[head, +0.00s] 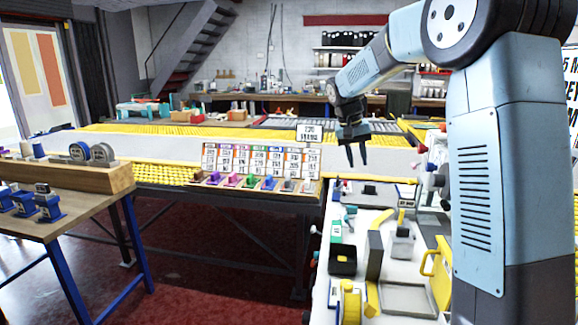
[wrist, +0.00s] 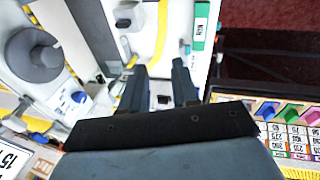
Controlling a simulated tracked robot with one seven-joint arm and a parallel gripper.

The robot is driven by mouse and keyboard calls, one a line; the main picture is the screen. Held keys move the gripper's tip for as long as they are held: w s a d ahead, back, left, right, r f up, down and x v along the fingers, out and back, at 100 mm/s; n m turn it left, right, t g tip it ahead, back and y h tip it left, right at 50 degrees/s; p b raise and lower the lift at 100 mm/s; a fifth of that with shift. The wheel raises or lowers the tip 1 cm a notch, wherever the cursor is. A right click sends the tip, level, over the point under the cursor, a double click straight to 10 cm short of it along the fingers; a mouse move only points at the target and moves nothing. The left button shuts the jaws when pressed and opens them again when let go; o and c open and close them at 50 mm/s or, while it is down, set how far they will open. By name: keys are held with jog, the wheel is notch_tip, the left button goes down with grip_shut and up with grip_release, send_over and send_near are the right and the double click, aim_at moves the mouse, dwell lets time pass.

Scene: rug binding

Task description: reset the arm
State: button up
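My arm rises at the right of the head view and bends over to the left. My gripper (head: 357,163) hangs from it, fingers pointing down, above the far end of the white bench (head: 403,299). In the wrist view my gripper (wrist: 160,72) shows two dark fingers apart, with nothing held between them. The white bench top shows below and beyond the fingertips. The gripper touches nothing that I can see.
A rack of labelled cards with coloured clips (head: 258,166) stands left of the gripper. The bench carries a black box (head: 343,260), a grey upright block (head: 374,255) and a yellow spool (head: 350,303). A wooden table (head: 60,212) stands left, with red floor (head: 210,265) between.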

jog(key=s+d+r+t+y, duration=0.1)
jog(key=s+d+r+t, duration=0.15)
jog(key=s, duration=1.15)
jog(key=s+d+r+t+y, duration=0.1)
jog(key=s+r, duration=0.2)
jog(key=s, duration=1.1)
jog(key=s+f+n+t+y, duration=0.1)
jog(key=s+f, duration=0.2)
jog(key=s, duration=0.7)
jog(key=shift+f, duration=0.4)
